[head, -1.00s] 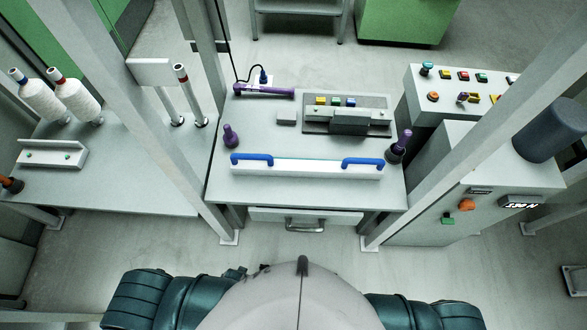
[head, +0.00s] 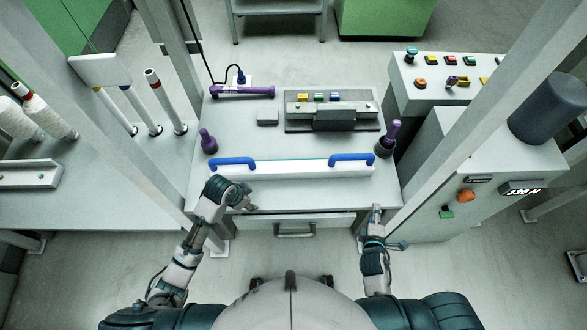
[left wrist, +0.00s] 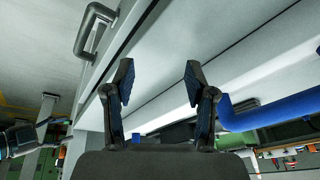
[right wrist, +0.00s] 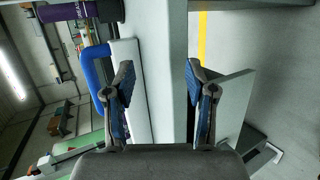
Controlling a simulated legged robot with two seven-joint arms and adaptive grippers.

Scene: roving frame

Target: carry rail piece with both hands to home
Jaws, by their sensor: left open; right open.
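The rail piece (head: 290,170) is a long white bar with a blue handle at each end, lying on the grey table near its front edge. Its left handle (head: 232,162) and right handle (head: 352,159) stand up from the bar. My left gripper (head: 249,203) is open and empty at the table's front edge, just before the bar's left part; a blue handle (left wrist: 270,112) shows at the right of the left wrist view. My right gripper (head: 376,212) is open and empty before the table's right front; the right wrist view shows a blue handle (right wrist: 97,68) left of its fingers.
Purple-handled tools (head: 208,141) and (head: 390,138) stand upright beyond both bar ends. A grey fixture (head: 335,118) with coloured buttons sits behind the bar. Slanted frame posts flank the table; a drawer handle (head: 294,230) juts out below its front edge.

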